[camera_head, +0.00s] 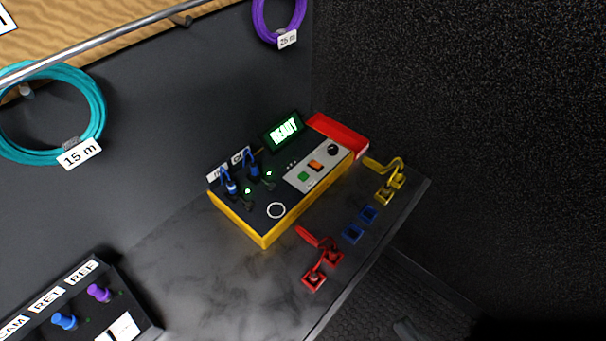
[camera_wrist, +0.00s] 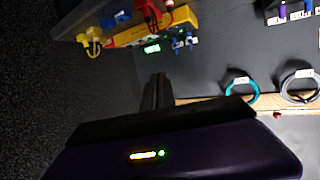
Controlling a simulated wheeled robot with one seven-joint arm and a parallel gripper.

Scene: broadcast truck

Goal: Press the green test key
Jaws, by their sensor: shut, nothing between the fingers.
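The tester (camera_head: 240,223) is a yellow-sided box with a dark top, standing on a grey shelf in the head view. The green test key (camera_head: 303,176) sits on its pale panel, beside an orange key (camera_head: 316,166) and a black knob (camera_head: 333,150). Its display (camera_head: 284,131) reads READY. Two blue plugs stand upright in its left part, with green lights near them. In the wrist view the tester (camera_wrist: 126,36) is at the top, seen inverted, and I cannot make out the green key. My gripper (camera_wrist: 158,78) is shut and empty, apart from the tester. The head view does not show it.
Red connectors (camera_head: 314,279), blue blocks (camera_head: 352,234) and yellow connectors (camera_head: 384,195) lie along the shelf's (camera_head: 195,285) right edge. A dark panel (camera_head: 140,318) with blue and purple plugs is at lower left. Teal (camera_head: 98,100) and purple (camera_head: 257,28) cable coils hang behind.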

